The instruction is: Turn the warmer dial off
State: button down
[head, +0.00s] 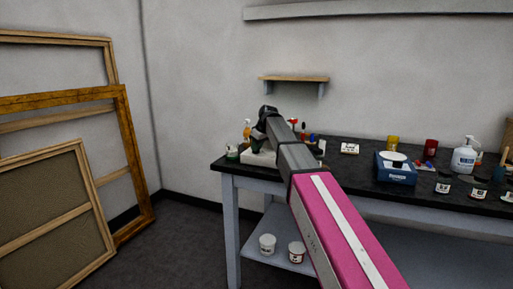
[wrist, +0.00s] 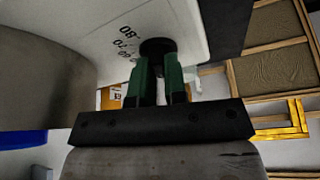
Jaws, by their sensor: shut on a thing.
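The warmer is a white box with printed numbers, 80 and 70 readable, filling the upper middle of the wrist view (wrist: 95,25). In the head view its pale base (head: 258,159) shows at the left end of the bench, partly behind my arm. Its black round dial (wrist: 157,46) is on the numbered face. My gripper (wrist: 159,62) has its two green fingers at the dial, closed on it. The dial's pointer is hidden, so its setting cannot be read. In the head view my arm hides the fingers and dial.
The dark bench top (head: 340,158) holds a blue device (head: 395,170), several jars and a white pump bottle (head: 464,156) to the right. Small bottles stand close around the warmer. Wooden frames (head: 130,170) lean at left. Two white tubs (head: 267,244) sit on the lower shelf.

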jog(key=shift+f, duration=0.1)
dwell(0.5)
jog(key=c, duration=1.2)
grip_release()
jog(key=shift+o, duration=0.2)
jog(key=v, duration=1)
jog(key=shift+r, duration=0.4)
jog(key=shift+d, duration=0.1)
